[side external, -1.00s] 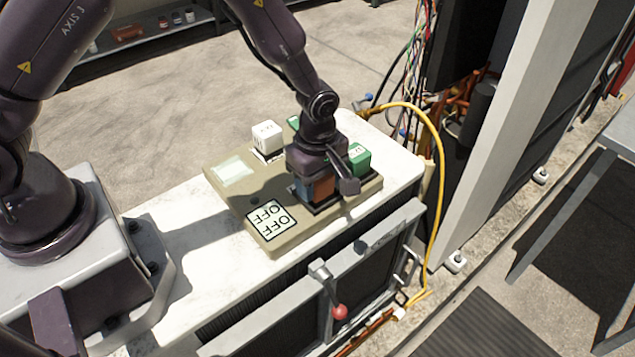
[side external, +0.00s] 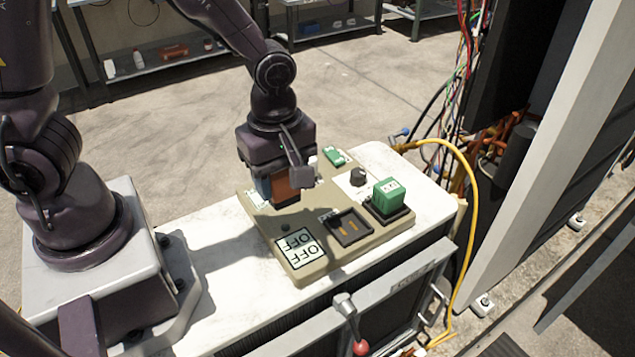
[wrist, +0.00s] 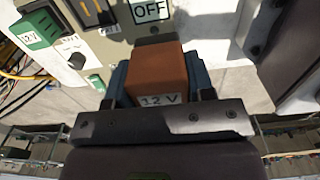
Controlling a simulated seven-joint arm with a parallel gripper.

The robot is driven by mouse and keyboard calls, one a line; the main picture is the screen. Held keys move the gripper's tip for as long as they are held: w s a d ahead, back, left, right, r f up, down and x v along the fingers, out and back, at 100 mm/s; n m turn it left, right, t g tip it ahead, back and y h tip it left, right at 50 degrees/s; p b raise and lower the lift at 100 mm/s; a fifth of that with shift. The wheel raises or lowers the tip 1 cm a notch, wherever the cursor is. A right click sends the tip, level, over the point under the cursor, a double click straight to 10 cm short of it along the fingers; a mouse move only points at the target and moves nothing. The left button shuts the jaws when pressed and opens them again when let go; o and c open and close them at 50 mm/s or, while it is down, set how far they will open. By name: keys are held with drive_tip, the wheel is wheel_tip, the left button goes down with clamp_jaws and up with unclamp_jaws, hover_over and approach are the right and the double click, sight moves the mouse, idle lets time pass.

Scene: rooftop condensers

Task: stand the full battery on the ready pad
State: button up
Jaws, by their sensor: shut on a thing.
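My gripper (side external: 280,188) is shut on an orange-brown battery (side external: 286,186) and holds it above the left part of the beige board. In the wrist view the battery (wrist: 155,72), labelled 12 V, sits between blue finger parts. A green 12 V battery (side external: 386,196) stands upright in the right dark socket of the board; it also shows in the wrist view (wrist: 38,30). The dark socket (side external: 349,228) beside it is empty, with gold contacts showing. Which battery is full I cannot tell.
An OFF plate (side external: 298,246) lies at the board's front left. A white block is mostly hidden behind my gripper. A yellow cable (side external: 461,190) loops at the right.

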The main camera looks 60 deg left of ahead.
drive_tip(key=shift+s+a+r, duration=0.15)
drive_tip(key=shift+s+r, duration=0.1)
drive_tip(key=shift+s, duration=0.2)
drive_tip(key=shift+s+a+r, duration=0.1)
drive_tip(key=shift+s+r, duration=0.1)
drive_tip(key=shift+s, duration=0.2)
drive_tip(key=w+a+f, duration=0.2)
drive_tip(key=a+f, duration=0.1)
drive_tip(key=a, duration=0.4)
drive_tip(key=w+a+f, duration=0.2)
drive_tip(key=a, duration=0.4)
drive_tip(key=shift+f, duration=3.8)
drive_tip(key=shift+f, duration=0.1)
drive_tip(key=o, duration=1)
drive_tip(key=shift+o, duration=0.2)
